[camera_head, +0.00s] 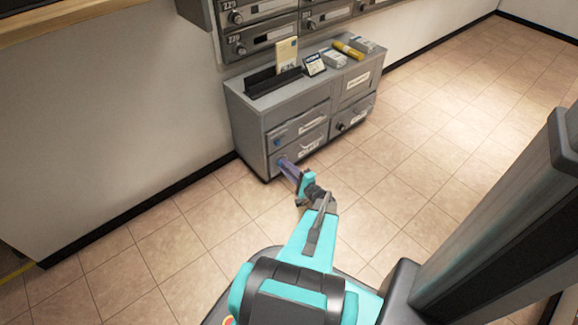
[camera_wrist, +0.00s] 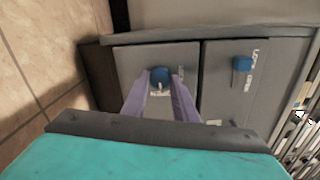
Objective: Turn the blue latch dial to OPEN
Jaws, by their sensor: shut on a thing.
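A grey cabinet (camera_head: 246,122) has drawer fronts with round dials. My gripper (camera_head: 285,163) has long purple fingers and reaches the lower-left front. In the wrist view a blue dial (camera_wrist: 160,75) sits between the two fingertips, which are closed on its sides. In the head view the fingers hide most of this dial. White marks lie below it in the wrist view, too small to read. A second blue dial (camera_wrist: 242,64) is on the neighbouring front, free of the gripper. It also shows in the head view above my fingers (camera_head: 281,141).
On the cabinet top are a dark tray (camera_head: 262,84) with an upright card (camera_head: 287,54), a small sign (camera_head: 315,66), a yellow item (camera_head: 347,50) and grey-white stacks. Mailboxes (camera_head: 262,38) hang on the wall above. The tiled floor (camera_head: 420,160) to the right is clear.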

